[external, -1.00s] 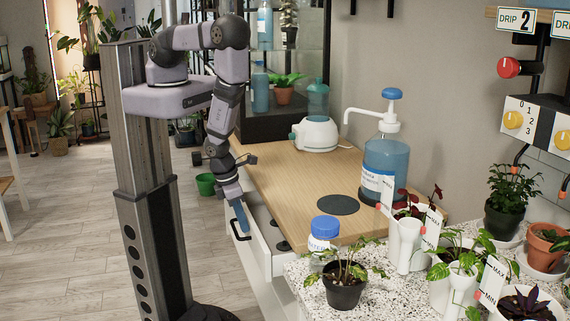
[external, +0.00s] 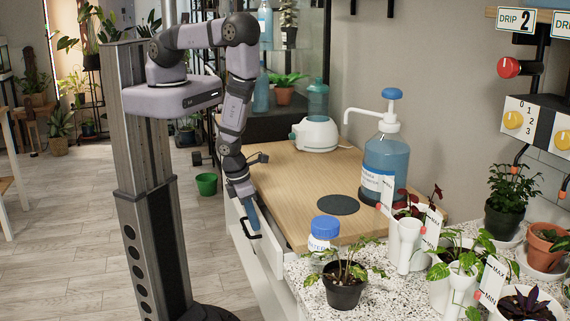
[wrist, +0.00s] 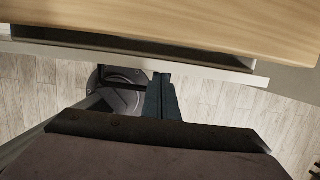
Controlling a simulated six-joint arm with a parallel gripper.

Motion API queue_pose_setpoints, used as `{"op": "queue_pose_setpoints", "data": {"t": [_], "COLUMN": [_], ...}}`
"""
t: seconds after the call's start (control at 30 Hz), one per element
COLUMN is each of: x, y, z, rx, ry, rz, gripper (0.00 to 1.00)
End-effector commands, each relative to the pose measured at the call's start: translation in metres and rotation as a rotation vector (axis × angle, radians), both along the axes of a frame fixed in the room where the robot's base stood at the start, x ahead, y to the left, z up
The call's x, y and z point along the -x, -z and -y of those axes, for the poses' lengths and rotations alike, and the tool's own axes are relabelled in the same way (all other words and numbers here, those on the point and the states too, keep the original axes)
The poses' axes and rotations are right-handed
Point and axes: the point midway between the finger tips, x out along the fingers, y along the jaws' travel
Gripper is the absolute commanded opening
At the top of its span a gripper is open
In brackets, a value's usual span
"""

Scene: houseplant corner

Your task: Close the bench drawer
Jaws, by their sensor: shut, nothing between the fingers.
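The bench drawer (external: 249,247) has a white front with a dark bar handle. It stands out only a little from under the wooden bench top (external: 290,190). In the wrist view the drawer front (wrist: 215,74) is a pale strip, with a narrow dark gap between it and the bench top. My gripper (external: 255,221) is shut and empty, pointing down at the outer side of the drawer front near the handle. Its blue-grey fingers (wrist: 160,92) reach the strip's outer edge in the wrist view; I cannot tell for sure whether they touch it.
A blue pump bottle (external: 385,165), a white-based dispenser (external: 315,133) and a dark round mat (external: 338,205) are on the bench. A blue-capped jar (external: 324,232) and potted plants stand on the speckled counter (external: 390,292). A green pot (external: 206,184) is on the floor. Floor beside the drawer is clear.

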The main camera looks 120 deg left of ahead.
Motion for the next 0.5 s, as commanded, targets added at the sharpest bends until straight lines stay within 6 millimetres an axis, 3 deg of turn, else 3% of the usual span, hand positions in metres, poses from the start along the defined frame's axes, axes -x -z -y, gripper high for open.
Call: {"op": "queue_pose_setpoints", "data": {"t": [0.43,0.5], "x": [0.031,0.029], "y": [0.000,-0.011], "z": [0.030,0.031], "rx": [-0.001,0.000], "ry": [0.007,0.001], "rz": [-0.004,0.002], "gripper": [0.00,0.00]}}
